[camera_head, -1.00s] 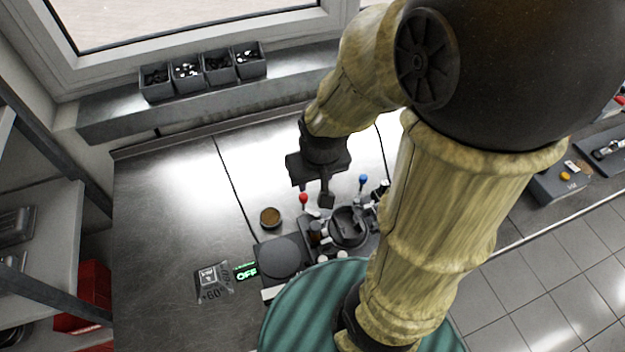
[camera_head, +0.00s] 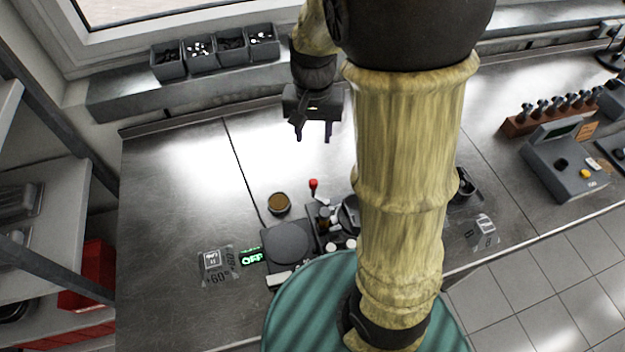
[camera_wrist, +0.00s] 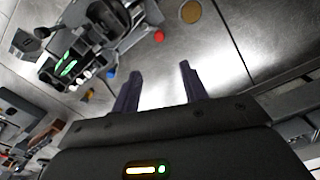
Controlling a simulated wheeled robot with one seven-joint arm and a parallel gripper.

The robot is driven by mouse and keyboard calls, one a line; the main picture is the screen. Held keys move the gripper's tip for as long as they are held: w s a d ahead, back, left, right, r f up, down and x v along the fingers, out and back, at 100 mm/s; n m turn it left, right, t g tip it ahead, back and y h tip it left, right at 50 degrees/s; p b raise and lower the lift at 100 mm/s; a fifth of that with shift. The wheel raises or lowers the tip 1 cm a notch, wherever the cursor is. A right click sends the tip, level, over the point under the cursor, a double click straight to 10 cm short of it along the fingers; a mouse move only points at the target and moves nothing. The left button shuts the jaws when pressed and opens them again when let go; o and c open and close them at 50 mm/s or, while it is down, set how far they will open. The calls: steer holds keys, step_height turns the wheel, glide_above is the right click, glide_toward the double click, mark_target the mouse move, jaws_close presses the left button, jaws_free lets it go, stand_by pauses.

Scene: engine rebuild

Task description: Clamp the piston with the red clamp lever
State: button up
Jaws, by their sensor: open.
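The red clamp lever (camera_head: 313,184) shows as a red knob at the back edge of the dark fixture (camera_head: 326,238); its red knob also shows in the wrist view (camera_wrist: 159,37). A round dark part (camera_head: 349,214) in the fixture may be the piston, but my arm hides most of it. My gripper (camera_head: 313,135) is open and empty, above the bench behind the red lever and apart from it. In the wrist view, the two fingers (camera_wrist: 162,82) are spread with only bare bench between them. I cannot tell whether the lever is clamped.
A blue knob (camera_wrist: 111,72) lies left of the fingers in the wrist view. A round brown-topped can (camera_head: 279,204) and a flat dark disc (camera_head: 288,243) stand left of the lever. Small bins (camera_head: 215,50) sit on the back ledge. The left bench is mostly clear.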

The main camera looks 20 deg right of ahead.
mark_target(313, 181)
steer(key=shift+d, duration=0.1)
step_height(313, 181, down, 17)
steer(key=shift+f+p, duration=0.2)
steer(key=shift+p, duration=0.15)
stand_by(0.6)
jaws_close()
